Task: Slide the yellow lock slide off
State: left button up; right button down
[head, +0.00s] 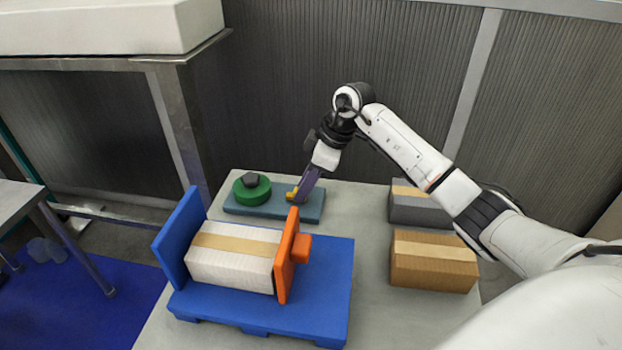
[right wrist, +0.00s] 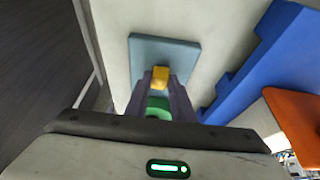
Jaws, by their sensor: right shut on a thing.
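The yellow lock slide (head: 291,192) is a small yellow block over the right part of a blue-grey plate (head: 232,209). My right gripper (head: 303,193) reaches down to it from the right and is shut on it. In the right wrist view the yellow lock slide (right wrist: 160,76) sits between the two fingertips of my right gripper (right wrist: 160,84), above the plate (right wrist: 143,47). I cannot tell whether the slide touches the plate. A green reel (head: 245,197) with a dark knob (head: 251,180) sits on the plate's left part. My left gripper is not in view.
A grey box (head: 415,212) and a brown box (head: 432,275) stand at right. The table (head: 375,320) is clear at front right.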

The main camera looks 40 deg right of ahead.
jog(key=shift+d+f, duration=0.1)
jog(key=shift+d, duration=0.05)
jog(key=c, duration=1.5)
grip_release()
jog(key=shift+s, duration=0.15)
jog(key=v, duration=1)
jog(key=shift+r, duration=0.25)
jog(key=shift+f, duration=0.1)
